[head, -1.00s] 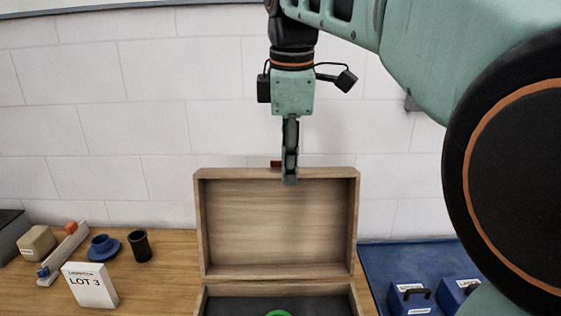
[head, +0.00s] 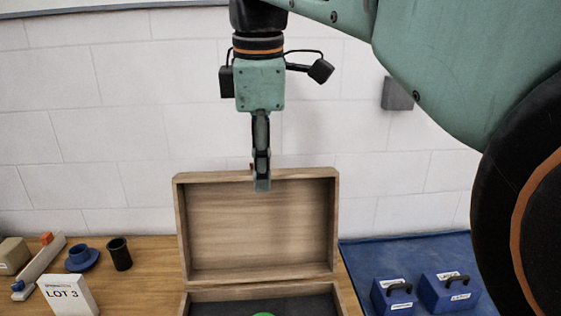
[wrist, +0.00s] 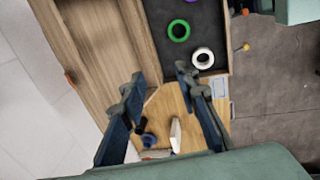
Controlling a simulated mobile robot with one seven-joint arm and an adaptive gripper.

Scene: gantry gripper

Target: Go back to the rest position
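My gripper (head: 262,186) hangs pointing down in front of the raised lid of a wooden box (head: 258,232), seen edge-on in the head view. In the wrist view my gripper (wrist: 157,82) shows two fingers well apart with nothing between them. The box stands open, and its dark lined tray holds a green ring (wrist: 178,30), a white ring (wrist: 203,58) and part of a purple ring at the top edge. In the head view only the green ring's top edge (head: 263,314) shows.
On the wooden table at left stand a LOT 3 sign (head: 69,296), a blue flanged part (head: 82,259), a black cup (head: 119,254) and a grey bar (head: 40,267). Two blue cases (head: 449,291) sit on a blue mat (head: 400,250) at right. A white wall is behind.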

